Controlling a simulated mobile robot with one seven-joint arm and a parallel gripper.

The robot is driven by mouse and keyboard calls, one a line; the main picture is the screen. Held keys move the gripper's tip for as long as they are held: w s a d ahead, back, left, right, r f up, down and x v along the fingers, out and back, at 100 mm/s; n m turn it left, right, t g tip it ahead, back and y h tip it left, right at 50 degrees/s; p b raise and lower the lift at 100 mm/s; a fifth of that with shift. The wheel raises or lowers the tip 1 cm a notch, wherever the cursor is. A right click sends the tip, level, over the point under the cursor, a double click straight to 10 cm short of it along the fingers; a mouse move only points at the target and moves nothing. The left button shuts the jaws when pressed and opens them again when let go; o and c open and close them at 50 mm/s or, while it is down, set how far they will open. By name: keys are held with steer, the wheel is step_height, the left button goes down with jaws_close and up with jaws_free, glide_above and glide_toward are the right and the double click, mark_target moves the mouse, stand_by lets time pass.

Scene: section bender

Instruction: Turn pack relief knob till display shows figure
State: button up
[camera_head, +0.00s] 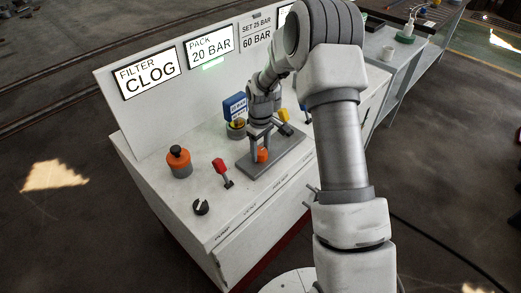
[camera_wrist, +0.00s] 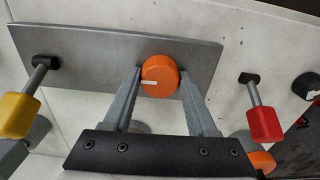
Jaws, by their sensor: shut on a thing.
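The orange relief knob (camera_wrist: 160,76) with a white mark sits on a grey plate (camera_wrist: 90,55); it also shows in the head view (camera_head: 262,156). My gripper (camera_wrist: 160,80) is shut on the knob, one finger on each side; in the head view my gripper (camera_head: 260,137) reaches down to it from above. The white mark points left in the wrist view. The pack display (camera_head: 211,48) reads "PACK 20 BAR".
A red-handled lever (camera_wrist: 263,120) stands right of the knob and a yellow-handled lever (camera_wrist: 18,115) left of it in the wrist view. The filter display (camera_head: 148,74) reads "FILTER CLOG".

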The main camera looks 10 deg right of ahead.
mark_target(261, 151)
steer(key=shift+m+b, duration=0.5)
steer(key=shift+m, duration=1.5)
steer(key=shift+c, duration=0.2)
steer(key=o, duration=1.4)
steer(key=shift+c, duration=0.2)
step_height(261, 151, up, 18)
steer(key=p, duration=0.1)
steer(key=shift+f+p, duration=0.25)
steer(key=shift+p, duration=0.1)
